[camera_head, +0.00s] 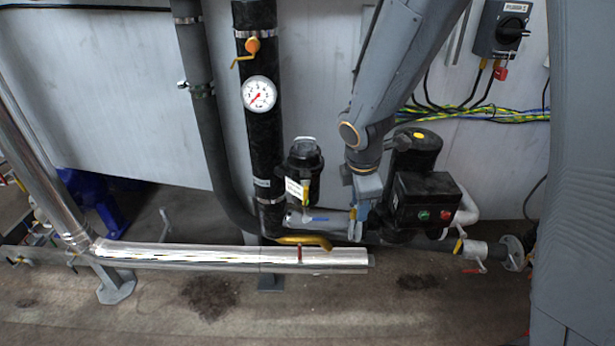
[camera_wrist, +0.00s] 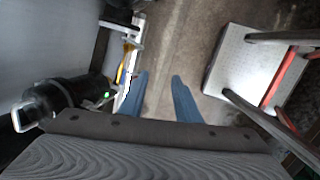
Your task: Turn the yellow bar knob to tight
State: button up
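Two yellow bar-like handles show in the head view, and I cannot tell which is the yellow bar knob. One is a curved yellow bar (camera_head: 303,241) low in the middle, over the shiny pipe. The other is a small orange-yellow handle (camera_head: 252,46) on the upright black pipe, above the gauge. My gripper (camera_head: 360,222) hangs to the right of the curved bar and well below the upper handle, apart from both. In the wrist view its two blue fingers (camera_wrist: 162,84) are spread with nothing between them. A yellow strip (camera_wrist: 124,64) beside a white label shows left of the fingers there.
A black pump box (camera_head: 425,203) with red and green buttons stands just right of my gripper. A black filter housing (camera_head: 303,172) with a white tag is to its left. A pale step (camera_wrist: 240,68) with a red-edged frame stands at the right of the wrist view. Bare floor lies between.

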jog(key=w+a+r+n+p, duration=0.3)
jog(key=w+a+n+p, duration=0.15)
jog(key=n, duration=0.35)
jog(key=n+t+y+p, duration=0.2)
jog(key=n+p, duration=0.1)
jog(key=n, duration=0.5)
send_over(306, 189)
jog(key=s, duration=0.2)
jog(key=shift+s+d+r, duration=0.15)
jog(key=shift+d, duration=0.15)
jog(key=shift+a+f, duration=0.15)
jog(key=shift+f, duration=0.05)
jog(key=shift+w+f+n, duration=0.2)
jog(key=shift+f+n, duration=0.1)
jog(key=shift+f, duration=0.05)
jog(key=b+x, duration=0.4)
jog(key=x, duration=0.2)
jog(key=shift+w+f, duration=0.15)
jog(key=shift+f, duration=0.25)
jog(key=shift+c, duration=0.5)
grip_shut()
